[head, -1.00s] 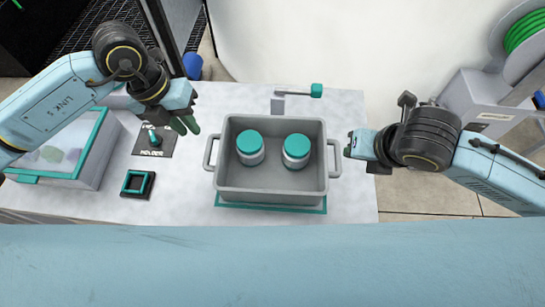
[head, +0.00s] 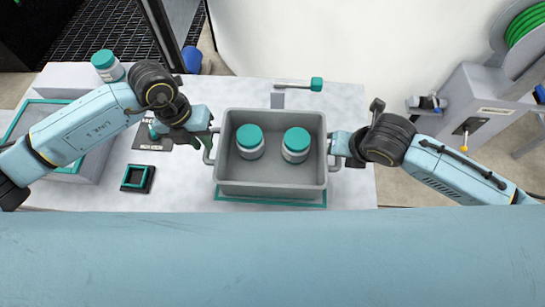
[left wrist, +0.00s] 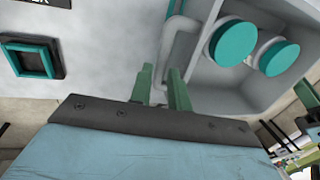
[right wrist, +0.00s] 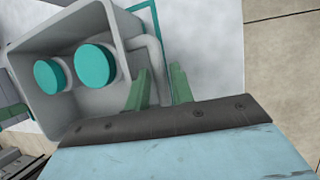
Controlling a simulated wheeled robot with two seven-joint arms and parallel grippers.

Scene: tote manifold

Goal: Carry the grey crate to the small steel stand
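The grey crate (head: 272,188) stands upright on the white bench, over a teal-edged outline. Two white jars with teal lids, one left (head: 250,141) and one right (head: 295,144), stand inside it. My left gripper (head: 209,140) is at the crate's left handle (left wrist: 178,42); its green fingers (left wrist: 162,84) are apart, with the bar's end close between or behind them. My right gripper (head: 343,147) is at the right handle (right wrist: 154,55); its fingers (right wrist: 160,86) are apart with the bar between them. Firm contact does not show on either side. I cannot identify the small steel stand.
A black square frame with a teal inner edge (head: 137,179) lies left of the crate. A teal-ended lever (head: 300,85) is behind it. A teal-rimmed case (head: 85,170) and another jar (head: 107,66) are at left. A grey machine (head: 468,105) stands right, beyond open floor.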

